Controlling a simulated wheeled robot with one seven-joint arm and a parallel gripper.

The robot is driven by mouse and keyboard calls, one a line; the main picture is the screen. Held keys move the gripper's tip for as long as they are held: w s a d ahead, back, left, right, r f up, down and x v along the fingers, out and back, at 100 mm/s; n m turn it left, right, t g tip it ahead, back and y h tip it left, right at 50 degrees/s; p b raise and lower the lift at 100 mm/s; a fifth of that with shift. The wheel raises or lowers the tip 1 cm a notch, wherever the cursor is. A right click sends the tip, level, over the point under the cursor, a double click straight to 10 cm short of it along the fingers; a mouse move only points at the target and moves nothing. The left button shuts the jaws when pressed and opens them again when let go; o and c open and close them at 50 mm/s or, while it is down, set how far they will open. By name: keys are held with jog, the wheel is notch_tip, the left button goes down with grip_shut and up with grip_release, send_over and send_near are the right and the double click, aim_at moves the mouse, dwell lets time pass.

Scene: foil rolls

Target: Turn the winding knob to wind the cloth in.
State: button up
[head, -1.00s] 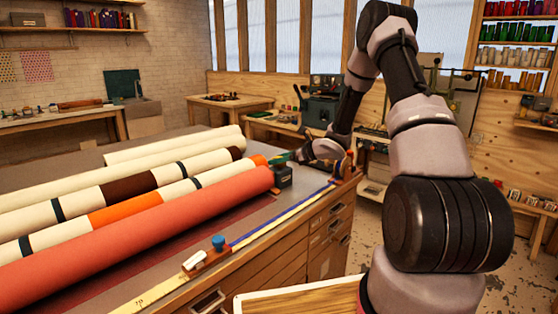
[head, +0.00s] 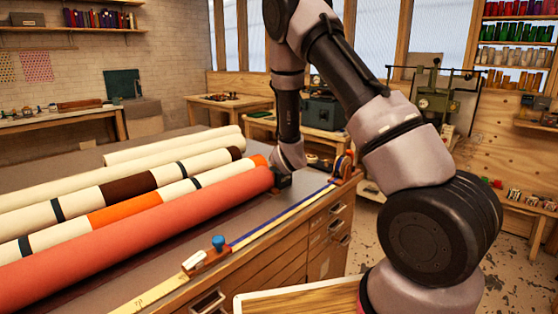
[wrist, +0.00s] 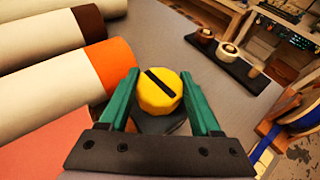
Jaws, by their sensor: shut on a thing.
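A yellow round knob (wrist: 159,93) with a black slanted bar across its top sits between the green fingers of my gripper (wrist: 162,84) in the wrist view. The fingers are shut on its sides. In the head view my gripper (head: 283,180) is at the right end of the red cloth roll (head: 140,225), and the knob is hidden there. The red roll lies along the table's near side, and a thin strip of dark reddish cloth shows flat beside it. What lies under the knob is mostly hidden by my gripper.
Several cream and striped rolls (head: 125,190) lie behind the red one. A black holder with small spools (wrist: 230,54) stands beyond my gripper. A blue-topped item (head: 218,242) and a yellow-blue measuring strip (head: 270,227) lie along the front edge.

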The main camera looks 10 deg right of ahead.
jog(key=m+h, duration=0.1)
jog(key=h, duration=0.1)
jog(key=m+h, duration=0.2)
jog(key=shift+a+m+g, duration=0.2)
jog(key=shift+m+g, duration=0.1)
jog(key=shift+g, duration=0.1)
jog(key=shift+d+m+g+h, duration=0.1)
jog(key=shift+m+g+h, duration=0.2)
jog(key=shift+m+h, duration=0.4)
jog(key=shift+h, duration=0.4)
jog(key=o, duration=1.4)
jog(key=shift+d, duration=0.1)
jog(key=shift+c, duration=0.2)
jog(key=v, duration=1)
jog(key=shift+s+a+r, duration=0.2)
jog(key=shift+s+r, duration=0.05)
jog(key=shift+r, duration=0.1)
jog(key=shift+o, duration=0.2)
